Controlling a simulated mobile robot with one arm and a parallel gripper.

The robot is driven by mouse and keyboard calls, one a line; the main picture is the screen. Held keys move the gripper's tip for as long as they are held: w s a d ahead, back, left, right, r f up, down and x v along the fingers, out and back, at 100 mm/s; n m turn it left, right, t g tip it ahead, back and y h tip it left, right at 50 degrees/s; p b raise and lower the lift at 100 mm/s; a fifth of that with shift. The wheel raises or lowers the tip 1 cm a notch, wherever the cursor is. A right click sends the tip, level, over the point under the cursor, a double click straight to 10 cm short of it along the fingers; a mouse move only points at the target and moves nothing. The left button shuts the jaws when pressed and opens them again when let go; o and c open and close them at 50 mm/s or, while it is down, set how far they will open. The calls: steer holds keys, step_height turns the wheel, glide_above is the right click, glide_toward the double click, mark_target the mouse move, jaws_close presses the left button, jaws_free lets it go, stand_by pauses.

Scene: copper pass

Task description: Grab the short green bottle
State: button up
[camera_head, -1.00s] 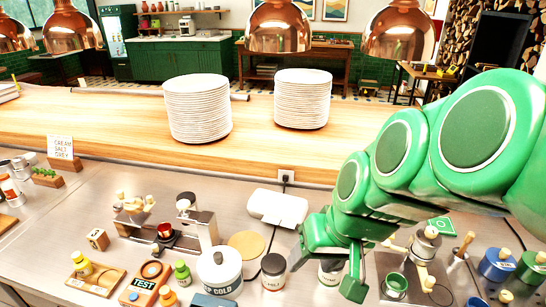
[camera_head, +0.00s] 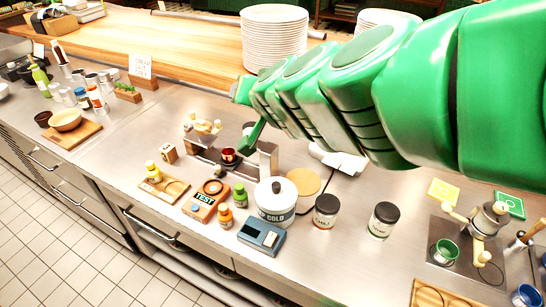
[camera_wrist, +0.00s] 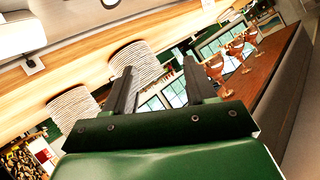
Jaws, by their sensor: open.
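The short green bottle (camera_head: 240,195) stands upright on the steel counter in the head view, between the orange TEST block and the white COLD pot. An orange bottle (camera_head: 225,216) stands just in front of it. My gripper (camera_head: 248,112) is in the air above and behind it, apart from it. In the wrist view my gripper (camera_wrist: 158,82) has its two dark fingers spread with nothing between them. It points toward the plate stacks and the room, and the green bottle is not in that view.
The COLD pot (camera_head: 276,203), TEST block (camera_head: 205,201), blue-grey device (camera_head: 261,236) and yellow bottle on a wooden tray (camera_head: 153,172) crowd around. Two dark-lidded jars (camera_head: 326,211) stand to the right. A taller green bottle (camera_head: 40,78) stands far left. Plate stacks (camera_head: 274,40) stand on the wooden ledge.

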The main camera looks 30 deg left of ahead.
steer(key=m+t+h, duration=0.1)
steer(key=t+h, duration=0.1)
glide_above(239, 187)
steer(key=w, duration=0.1)
step_height(239, 187, down, 3)
steer(key=s+f+h, duration=0.1)
steer(key=s+f, duration=0.1)
steer(key=f, duration=0.5)
steer(key=s+d+f+t+h, duration=0.1)
steer(key=f+h, duration=0.1)
steer(key=f, duration=0.5)
steer(key=s+f+m+t+h, duration=0.1)
steer(key=s+f+h, duration=0.1)
steer(key=f, duration=0.5)
steer(key=shift+s+d+f, duration=0.1)
steer(key=shift+s+d, duration=0.2)
steer(key=shift+d, duration=0.05)
steer(key=shift+x, duration=1.35)
steer(key=shift+a+x, duration=0.15)
steer(key=shift+x, duration=1.1)
steer(key=shift+a+x, duration=0.15)
steer(key=shift+x, duration=1.15)
